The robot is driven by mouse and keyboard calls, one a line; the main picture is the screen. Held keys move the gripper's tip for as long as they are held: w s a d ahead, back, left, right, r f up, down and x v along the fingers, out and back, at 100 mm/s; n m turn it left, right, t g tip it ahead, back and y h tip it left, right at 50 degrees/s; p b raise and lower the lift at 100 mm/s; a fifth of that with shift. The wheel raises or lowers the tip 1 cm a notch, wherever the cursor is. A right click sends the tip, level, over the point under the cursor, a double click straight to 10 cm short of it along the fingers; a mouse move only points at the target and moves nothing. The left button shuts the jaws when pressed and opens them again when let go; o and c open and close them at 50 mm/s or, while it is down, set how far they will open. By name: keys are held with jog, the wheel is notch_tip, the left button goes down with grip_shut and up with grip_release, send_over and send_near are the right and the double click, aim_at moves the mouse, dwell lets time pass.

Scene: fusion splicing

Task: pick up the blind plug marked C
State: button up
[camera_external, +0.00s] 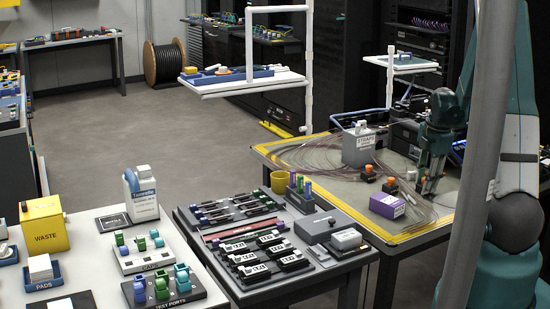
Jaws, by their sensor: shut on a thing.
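My gripper (430,188) points down over the right part of the yellow-edged table (362,232). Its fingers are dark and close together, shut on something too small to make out. Two small orange-topped black pieces (369,172) (390,185) stand on the tabletop to the left of the gripper, apart from it. No letter C can be read on them or elsewhere, so I cannot tell which piece is the plug marked C. The fingers hide what is between them.
A grey box (358,149) and a purple box (387,207) stand on the same table, among loose brown cable coils (312,153). A grey post (474,180) crosses the right side of the view. Benches with trays and test ports (174,288) are at the lower left.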

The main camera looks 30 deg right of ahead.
jog(key=shift+r, duration=0.1)
jog(key=shift+r+p, duration=0.9)
jog(key=shift+r, duration=4)
jog(key=shift+c, duration=0.2)
